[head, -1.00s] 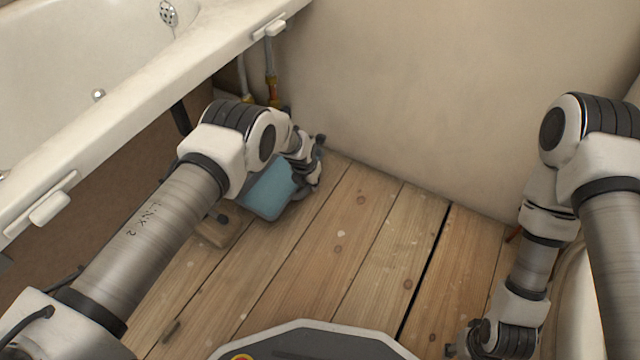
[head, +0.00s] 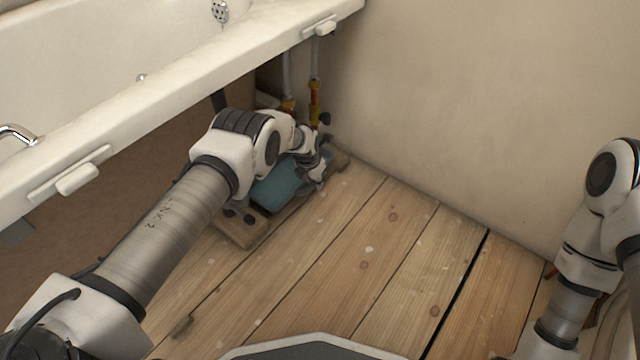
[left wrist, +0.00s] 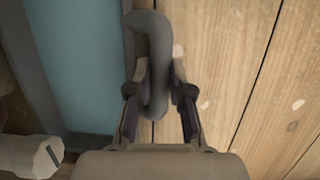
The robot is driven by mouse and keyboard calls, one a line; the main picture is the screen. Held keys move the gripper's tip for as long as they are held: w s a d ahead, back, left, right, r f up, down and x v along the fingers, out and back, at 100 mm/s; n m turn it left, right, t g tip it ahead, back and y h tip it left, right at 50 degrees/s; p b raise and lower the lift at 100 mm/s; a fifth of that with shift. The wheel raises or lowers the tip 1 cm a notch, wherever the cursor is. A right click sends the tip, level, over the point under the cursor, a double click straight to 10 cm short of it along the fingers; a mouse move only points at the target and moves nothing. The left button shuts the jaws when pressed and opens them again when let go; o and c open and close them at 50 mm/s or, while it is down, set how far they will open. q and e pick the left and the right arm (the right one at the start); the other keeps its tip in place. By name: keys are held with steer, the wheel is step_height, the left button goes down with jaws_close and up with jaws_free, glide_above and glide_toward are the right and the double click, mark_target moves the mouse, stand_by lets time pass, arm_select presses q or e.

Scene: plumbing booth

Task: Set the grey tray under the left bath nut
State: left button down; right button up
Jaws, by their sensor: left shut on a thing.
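The grey tray (head: 278,190), with a blue-teal inside, is low by the floorboards beneath the bath's far end. Its flat inside and grey rim show in the left wrist view (left wrist: 80,75). My left gripper (head: 318,172) is at the tray's right end. In the left wrist view its fingers (left wrist: 160,85) are shut on the tray's grey loop handle. Two pipes with brass-coloured nuts stand behind the tray; the left bath nut (head: 289,105) is partly hidden by my left wrist. I cannot tell whether the tray touches the floor. My right gripper is out of view.
The white bath (head: 180,90) runs along the left, its rim over the work area. The right pipe's nut (head: 314,90) is close to the wall (head: 450,100). A wooden block (head: 238,232) lies left of the tray. The floorboards (head: 350,260) in the middle are clear.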

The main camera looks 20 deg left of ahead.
arm_select(q)
steer(key=shift+f, duration=0.3)
steer(key=c, duration=1)
jaws_free()
steer(key=shift+r, duration=0.1)
